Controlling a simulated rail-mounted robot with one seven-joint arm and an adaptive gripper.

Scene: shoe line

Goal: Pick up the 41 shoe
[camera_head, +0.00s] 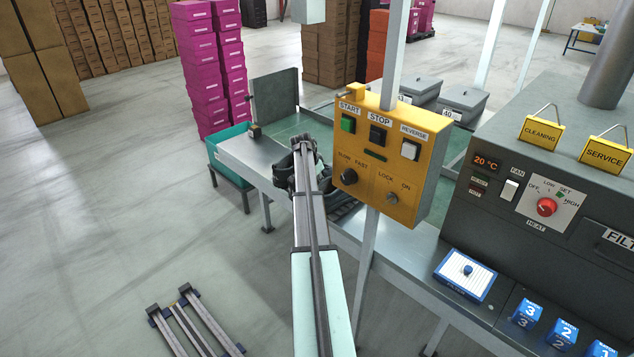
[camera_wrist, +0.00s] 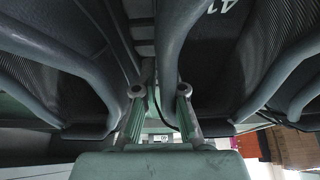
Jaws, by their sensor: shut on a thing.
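The wrist view is filled by dark grey footwear parts with ribbed insides, seen very close. The 41 shoe (camera_wrist: 215,50) is at the upper right, with an upside-down white "41" at the picture's top edge. My gripper (camera_wrist: 160,91) has its two green-padded fingers on either side of a dark curved rim or strap beside that number, and it is shut on it. Another dark part (camera_wrist: 75,70) of similar shape lies to the left. In the head view, black shapes (camera_head: 281,174) show around the end of my arm over the metal line; my fingers are hidden there.
A yellow control box (camera_head: 385,160) on a post stands just right of my arm. A grey machine (camera_head: 540,180) is at the right. A teal bin (camera_head: 222,152) stands at the line's left end, near magenta boxes (camera_head: 205,65). The floor at left is mostly open.

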